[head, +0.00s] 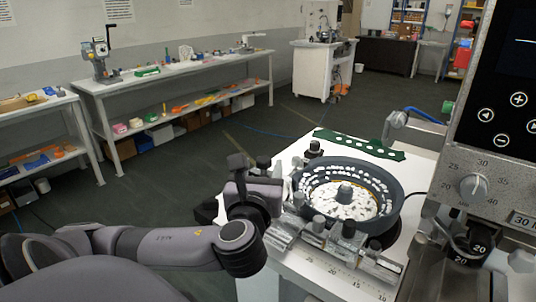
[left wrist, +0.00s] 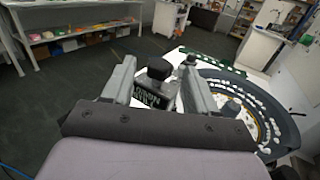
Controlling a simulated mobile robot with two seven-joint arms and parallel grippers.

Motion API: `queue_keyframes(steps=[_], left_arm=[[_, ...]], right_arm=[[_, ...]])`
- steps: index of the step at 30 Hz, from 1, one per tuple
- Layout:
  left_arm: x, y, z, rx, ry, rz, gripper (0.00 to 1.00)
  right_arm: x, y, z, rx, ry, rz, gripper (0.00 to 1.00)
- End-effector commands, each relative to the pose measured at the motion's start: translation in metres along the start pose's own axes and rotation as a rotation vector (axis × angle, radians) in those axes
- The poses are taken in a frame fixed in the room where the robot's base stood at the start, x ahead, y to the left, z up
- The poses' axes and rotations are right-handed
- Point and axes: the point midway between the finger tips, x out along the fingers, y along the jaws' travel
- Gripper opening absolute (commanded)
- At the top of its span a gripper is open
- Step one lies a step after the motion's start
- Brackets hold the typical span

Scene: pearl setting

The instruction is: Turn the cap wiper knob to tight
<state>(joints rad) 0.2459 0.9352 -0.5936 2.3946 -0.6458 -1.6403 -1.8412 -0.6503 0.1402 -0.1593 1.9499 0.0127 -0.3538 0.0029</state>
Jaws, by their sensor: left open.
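My left gripper (head: 243,172) is at the left edge of the white bench, beside the dark feeder bowl. In the left wrist view its two grey fingers (left wrist: 157,78) are spread apart. A black knob (left wrist: 158,67) on a small metal block with a printed label (left wrist: 150,97) shows between them. I cannot tell whether the fingers touch it, and the label is too small to read surely. In the head view a black knob (head: 263,162) shows just past the gripper; it looks like the same one. The knob's pointer cannot be made out. My right gripper is not in view.
The feeder bowl (head: 393,184) holds many white pieces. A green perforated strip (head: 360,145) lies behind the bowl. A control panel (head: 490,150) stands at right. Open floor lies left.

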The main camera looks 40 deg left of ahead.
Motion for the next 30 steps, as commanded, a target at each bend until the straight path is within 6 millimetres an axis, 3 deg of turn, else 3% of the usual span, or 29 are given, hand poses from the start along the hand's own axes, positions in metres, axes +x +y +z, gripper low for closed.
queue_keyframes(steps=[9,21,22,26,27,30], left_arm=[[0.045,0.000,0.000,-0.001,0.001,0.001,0.58],[0.056,0.000,-0.001,-0.003,0.003,-0.001,0.58],[0.055,0.000,-0.001,-0.003,0.003,-0.001,0.55],[0.055,0.000,-0.001,-0.003,0.003,-0.001,0.12],[0.055,0.000,-0.001,-0.003,0.003,-0.001,0.06],[0.055,0.000,-0.001,-0.003,0.003,-0.001,0.07]], right_arm=[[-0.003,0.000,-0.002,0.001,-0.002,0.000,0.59],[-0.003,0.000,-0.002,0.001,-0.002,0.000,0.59],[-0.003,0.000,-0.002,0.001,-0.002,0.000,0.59],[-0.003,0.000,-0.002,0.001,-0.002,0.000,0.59],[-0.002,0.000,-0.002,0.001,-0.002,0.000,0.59],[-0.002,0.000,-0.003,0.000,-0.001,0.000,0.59]])
